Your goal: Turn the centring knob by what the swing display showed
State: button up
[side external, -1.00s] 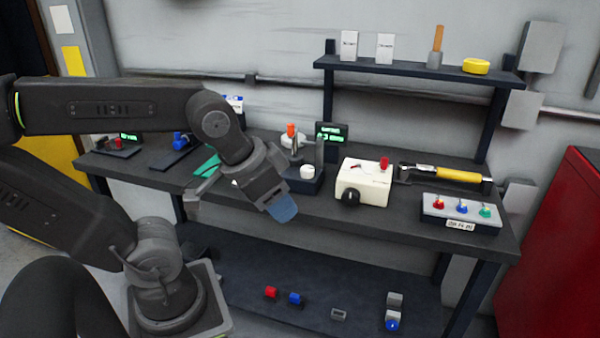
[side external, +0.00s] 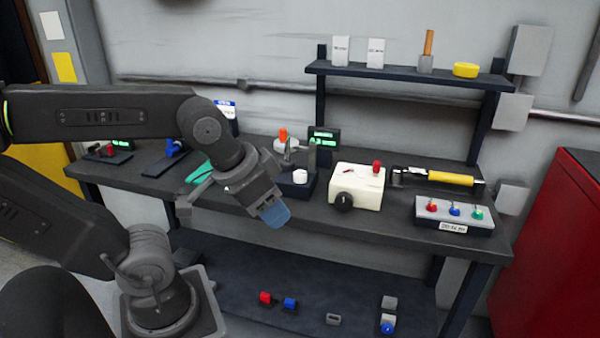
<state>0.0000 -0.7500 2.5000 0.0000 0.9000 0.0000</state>
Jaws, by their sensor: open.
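A cream box (side external: 357,187) stands on the bench, right of the middle. A round black knob (side external: 343,202) sits on its front face, and a red button (side external: 376,167) and a small red pointer are on its top. I cannot read any label naming the knob. A small dark display with green digits (side external: 323,139) stands behind and left of the box; its digits are too small to read. My gripper (side external: 272,211) is open, pointing down at the bench's front edge, left of the knob and apart from it. Its blue fingertip shows; the far finger is mostly hidden.
A dark block with a white round top (side external: 300,177) lies between my gripper and the box. A yellow-handled tool (side external: 450,178) and a panel with red, blue and green switches (side external: 455,212) are to the right. Small blocks lie on the lower shelf (side external: 350,285).

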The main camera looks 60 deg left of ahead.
dwell(0.9)
jog(key=shift+o, duration=1.8)
jog(key=w+a+r+n+y, duration=0.1)
jog(key=w+a+n, duration=0.1)
jog(key=w+a, duration=0.2)
jog(key=shift+w+r, duration=0.2)
jog(key=shift+w, duration=0.65)
jog(key=n+g+y, duration=0.2)
jog(key=n, duration=0.5)
send_near(300, 172)
jog(key=x, duration=0.9)
jog(key=shift+w+f, duration=0.1)
jog(key=shift+f, duration=0.1)
jog(key=c, duration=0.9)
